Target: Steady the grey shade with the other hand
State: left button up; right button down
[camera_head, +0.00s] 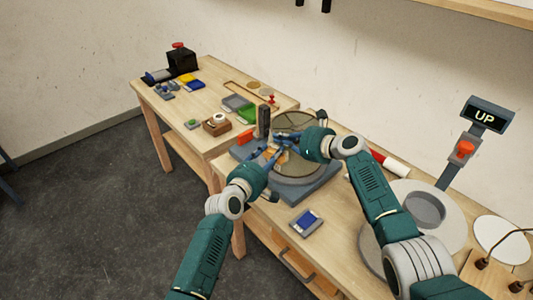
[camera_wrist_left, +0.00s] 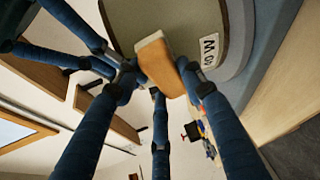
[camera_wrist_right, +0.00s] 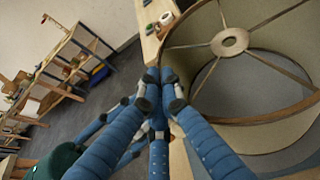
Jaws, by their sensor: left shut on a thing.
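The grey shade (camera_head: 309,163) stands on a grey base on the front table, its spoked round top showing. In the right wrist view the shade's ring and spokes (camera_wrist_right: 230,42) fill the upper right. My left gripper (camera_head: 271,152) is at the shade's near left side, shut on a tan block (camera_wrist_left: 160,62). The block is against or very close to the shade's wall, beside a white "10 W" label (camera_wrist_left: 208,48). My right gripper (camera_head: 290,140) is at the shade's rim; in the right wrist view its blue fingers (camera_wrist_right: 162,88) come together beside the rim. Whether they grip it is hidden.
A dark upright post (camera_head: 264,121) stands behind the shade. The left table (camera_head: 185,113) carries small parts and boxes.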

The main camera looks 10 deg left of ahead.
pick_arm(q)
jog(key=shift+r, duration=0.15)
pick_arm(e)
jog(key=shift+s+a+f, duration=0.15)
jog(key=shift+f, duration=0.15)
pick_arm(q)
jog(key=a, duration=0.1)
jog(key=w+a, duration=0.2)
jog(key=shift+w+a+r, duration=0.15)
jog(key=shift+w+a, duration=0.1)
jog(key=shift+a, duration=0.1)
pick_arm(e)
jog(key=shift+f, duration=0.1)
pick_arm(q)
jog(key=s+a, duration=0.3)
jog(key=s, duration=0.2)
jog(key=shift+a, duration=0.2)
jog(key=shift+s, duration=0.1)
jog(key=shift+s+a+r, duration=0.2)
jog(key=shift+s+a, duration=0.7)
jog(key=shift+s, duration=0.25)
